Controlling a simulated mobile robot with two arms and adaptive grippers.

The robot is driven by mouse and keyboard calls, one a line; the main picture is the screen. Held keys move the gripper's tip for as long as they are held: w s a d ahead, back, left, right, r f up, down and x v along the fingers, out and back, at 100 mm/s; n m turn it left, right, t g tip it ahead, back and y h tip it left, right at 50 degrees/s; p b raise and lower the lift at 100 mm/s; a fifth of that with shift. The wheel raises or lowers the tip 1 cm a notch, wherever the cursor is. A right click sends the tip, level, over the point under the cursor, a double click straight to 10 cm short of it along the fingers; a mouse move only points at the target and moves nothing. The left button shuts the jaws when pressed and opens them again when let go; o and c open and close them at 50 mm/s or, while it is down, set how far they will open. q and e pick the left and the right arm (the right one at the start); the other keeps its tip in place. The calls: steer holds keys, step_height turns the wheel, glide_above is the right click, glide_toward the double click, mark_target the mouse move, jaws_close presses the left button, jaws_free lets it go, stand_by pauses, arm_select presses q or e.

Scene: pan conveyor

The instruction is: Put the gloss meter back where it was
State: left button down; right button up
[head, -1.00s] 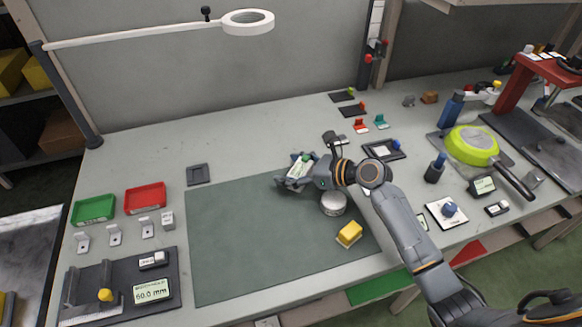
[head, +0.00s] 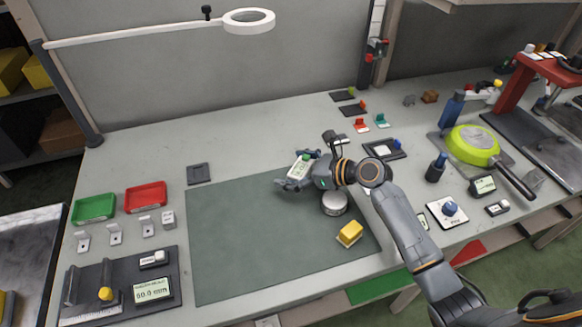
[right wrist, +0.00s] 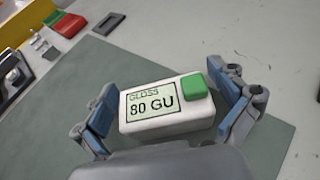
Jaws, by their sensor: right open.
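The gloss meter (head: 300,167) is a small white box with a green button and a screen reading "GLOSS 80 GU". It sits near the far edge of the green mat, and it fills the middle of the right wrist view (right wrist: 165,112). My right gripper (head: 294,171) is open, with one finger at each end of the meter. Its blue-padded fingers also show in the right wrist view (right wrist: 168,108). Whether a pad touches the meter is hard to tell. My left gripper is not in view.
The green mat (head: 240,235) is mostly bare left of the gripper. An empty dark square holder (head: 198,173) lies beyond its far left corner. A round grey-white piece (head: 334,203) and a yellow block (head: 349,234) stand close to my right arm. Red (head: 146,197) and green (head: 94,208) trays are at left.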

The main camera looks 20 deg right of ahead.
steer(key=v, duration=1.2)
steer(key=shift+s+r, duration=0.1)
steer(key=shift+r, duration=0.1)
steer(key=shift+r+p, duration=0.1)
steer(key=shift+p, duration=0.25)
